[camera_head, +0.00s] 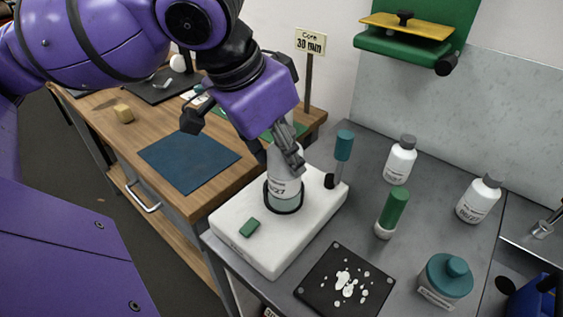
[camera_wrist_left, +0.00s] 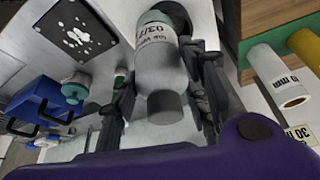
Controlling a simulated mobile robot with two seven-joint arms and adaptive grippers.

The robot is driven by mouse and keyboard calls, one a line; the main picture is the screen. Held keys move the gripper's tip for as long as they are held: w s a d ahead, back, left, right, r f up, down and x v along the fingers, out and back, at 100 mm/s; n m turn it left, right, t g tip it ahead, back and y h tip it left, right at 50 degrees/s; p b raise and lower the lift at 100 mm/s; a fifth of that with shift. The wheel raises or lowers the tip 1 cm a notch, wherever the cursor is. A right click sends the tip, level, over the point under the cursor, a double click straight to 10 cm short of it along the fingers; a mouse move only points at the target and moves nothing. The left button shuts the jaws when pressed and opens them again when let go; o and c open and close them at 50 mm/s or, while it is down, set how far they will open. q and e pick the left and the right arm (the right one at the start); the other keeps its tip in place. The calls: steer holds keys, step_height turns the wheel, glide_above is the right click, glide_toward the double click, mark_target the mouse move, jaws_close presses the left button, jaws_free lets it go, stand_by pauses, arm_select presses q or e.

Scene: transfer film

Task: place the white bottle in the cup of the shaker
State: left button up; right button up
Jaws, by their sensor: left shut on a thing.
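A white bottle (camera_head: 284,184) with a printed label and grey cap stands about upright at the shaker's cup, its lower end inside the dark ring. I cannot tell whether it rests on the cup's bottom. The shaker (camera_head: 260,262) is a white block with a green button, and its cup (camera_head: 284,204) has a dark rim. My left gripper (camera_head: 288,153) is shut on the bottle's upper part from above. In the left wrist view the bottle (camera_wrist_left: 160,72) lies between the fingers of the left gripper (camera_wrist_left: 165,90). My right gripper does not show.
Two more white bottles (camera_head: 400,160) (camera_head: 478,200) stand at the right. A green-capped tube (camera_head: 392,212), a teal jar (camera_head: 445,281) and a black plate with white spots (camera_head: 320,285) are near the shaker. A teal-topped post (camera_head: 343,146) rises close behind it. A blue mat (camera_head: 188,158) lies on the wooden bench.

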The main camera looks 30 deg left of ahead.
mark_target(283, 168)
arm_select(q)
steer(key=shift+w+a+f, duration=0.3)
steer(key=shift+w+f, duration=0.15)
steer(key=shift+f, duration=0.3)
steer(key=shift+w+a+f, duration=0.15)
steer(key=shift+w, duration=0.1)
steer(key=shift+w+a+f, duration=0.15)
steer(key=shift+w+f, duration=0.1)
steer(key=shift+f, duration=0.2)
step_height(283, 168, down, 3)
steer(key=shift+w+a+f+b, duration=0.1)
steer(key=shift+w+f+b, duration=0.05)
steer(key=shift+b, duration=0.4)
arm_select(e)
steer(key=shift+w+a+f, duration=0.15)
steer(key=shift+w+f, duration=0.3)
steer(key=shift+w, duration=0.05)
arm_select(q)
steer(key=o, duration=1.3)
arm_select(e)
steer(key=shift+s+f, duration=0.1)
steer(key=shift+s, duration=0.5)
